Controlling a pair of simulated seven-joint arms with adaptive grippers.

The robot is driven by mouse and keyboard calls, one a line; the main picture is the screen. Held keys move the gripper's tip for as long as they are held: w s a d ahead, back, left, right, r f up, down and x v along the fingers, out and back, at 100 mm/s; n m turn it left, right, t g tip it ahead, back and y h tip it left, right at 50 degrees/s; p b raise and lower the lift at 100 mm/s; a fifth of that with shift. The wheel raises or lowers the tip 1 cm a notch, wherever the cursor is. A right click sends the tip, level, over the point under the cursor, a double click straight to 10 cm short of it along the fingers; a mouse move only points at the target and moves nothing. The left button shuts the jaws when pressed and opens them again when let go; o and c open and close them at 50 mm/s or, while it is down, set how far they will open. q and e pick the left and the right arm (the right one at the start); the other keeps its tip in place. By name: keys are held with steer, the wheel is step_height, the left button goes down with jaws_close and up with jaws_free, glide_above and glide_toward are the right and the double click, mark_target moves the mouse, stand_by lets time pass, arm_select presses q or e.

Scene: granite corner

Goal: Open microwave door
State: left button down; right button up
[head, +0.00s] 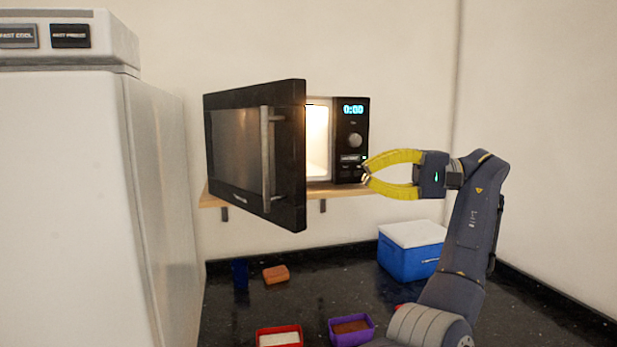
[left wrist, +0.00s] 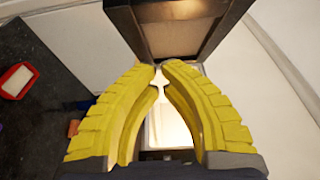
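The black microwave (head: 353,110) sits on a wooden wall shelf. Its door (head: 237,150) is hinged at the left and stands partly open, swung out toward the head camera. A lit interior shows between door and control panel. The vertical metal handle (head: 267,155) is on the door's free side. My left gripper (head: 367,173), with yellow fingers, is in front of the control panel's lower part, right of the opening and apart from the handle. Its fingertips are together with nothing between them. The left wrist view shows the fingers (left wrist: 159,67) close up, with the dark door (left wrist: 182,22) beyond. My right gripper is not seen.
A white fridge-like unit (head: 60,190) stands at the left. On the dark counter below are a blue cooler with white lid (head: 410,255), a red container (head: 279,336), a purple container (head: 351,329) and a brown block (head: 276,274). The wooden shelf (head: 345,190) juts out under the microwave.

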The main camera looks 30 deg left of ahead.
arm_select(q)
steer(key=s+d+x, duration=0.1)
steer(key=s+x, duration=0.1)
steer(key=x, duration=1)
steer(key=shift+s, duration=0.25)
steer(key=shift+d, duration=0.1)
